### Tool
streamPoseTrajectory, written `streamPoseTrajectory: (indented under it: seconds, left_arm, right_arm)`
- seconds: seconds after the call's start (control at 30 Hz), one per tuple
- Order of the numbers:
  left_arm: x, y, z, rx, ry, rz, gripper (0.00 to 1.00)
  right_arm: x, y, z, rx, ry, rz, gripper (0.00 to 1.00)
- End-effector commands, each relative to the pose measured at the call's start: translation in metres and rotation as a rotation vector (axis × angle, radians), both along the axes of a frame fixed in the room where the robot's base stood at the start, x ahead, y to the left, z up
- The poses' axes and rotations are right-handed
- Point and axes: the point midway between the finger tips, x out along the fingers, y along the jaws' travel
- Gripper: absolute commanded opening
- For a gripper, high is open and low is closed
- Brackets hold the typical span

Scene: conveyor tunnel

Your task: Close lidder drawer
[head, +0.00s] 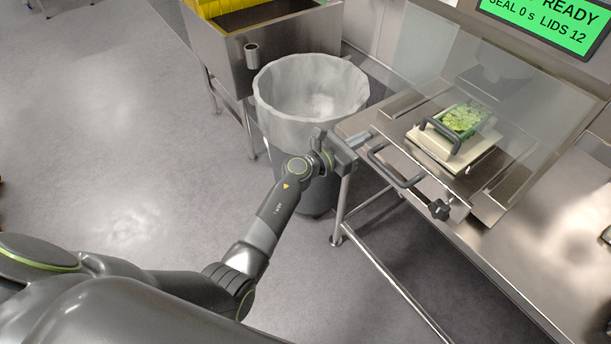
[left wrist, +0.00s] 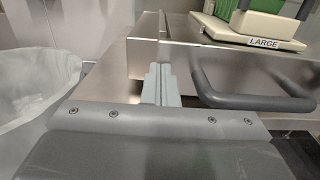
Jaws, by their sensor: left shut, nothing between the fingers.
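The lidder's steel drawer shows in the head view with its dark bar handle (head: 395,167) at the front. The handle also shows in the left wrist view (left wrist: 252,101). A cream block (head: 452,150) marked LARGE in the left wrist view (left wrist: 250,33) sits on the drawer, with a green container of leafy greens (head: 464,118) on it. My left gripper (head: 364,138) is shut and empty at the left end of the drawer front, beside the handle and apart from it. Its closed fingers (left wrist: 160,84) point toward the steel front. My right gripper is out of view.
A grey bin with a pale liner (head: 310,90) stands close to the left of my left gripper. A steel sink-like unit (head: 265,40) is behind it. A dark star knob (head: 438,209) is right of the handle. A clear guard (head: 500,75) covers the lidder. A green screen (head: 550,22) reads READY.

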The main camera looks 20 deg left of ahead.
Motion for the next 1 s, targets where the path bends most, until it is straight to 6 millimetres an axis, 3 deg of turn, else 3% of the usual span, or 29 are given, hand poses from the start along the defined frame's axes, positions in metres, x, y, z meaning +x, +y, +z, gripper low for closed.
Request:
streamPoseTrajectory:
  seconds: [0.03, 0.2, 0.4, 1.0]
  left_arm:
    - [0.01, -0.008, -0.004, -0.002, -0.002, -0.002, 0.0]
    - [0.035, -0.026, -0.004, 0.0, -0.001, -0.002, 0.0]
    - [0.052, -0.038, -0.002, -0.001, -0.001, 0.0, 0.0]
    - [0.06, -0.043, 0.004, -0.002, -0.007, 0.001, 0.0]
  right_arm:
    - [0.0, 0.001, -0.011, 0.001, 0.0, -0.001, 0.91]
    - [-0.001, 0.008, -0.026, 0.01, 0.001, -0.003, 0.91]
    - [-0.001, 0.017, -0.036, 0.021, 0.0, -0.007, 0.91]
    - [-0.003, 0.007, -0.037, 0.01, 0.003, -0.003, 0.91]
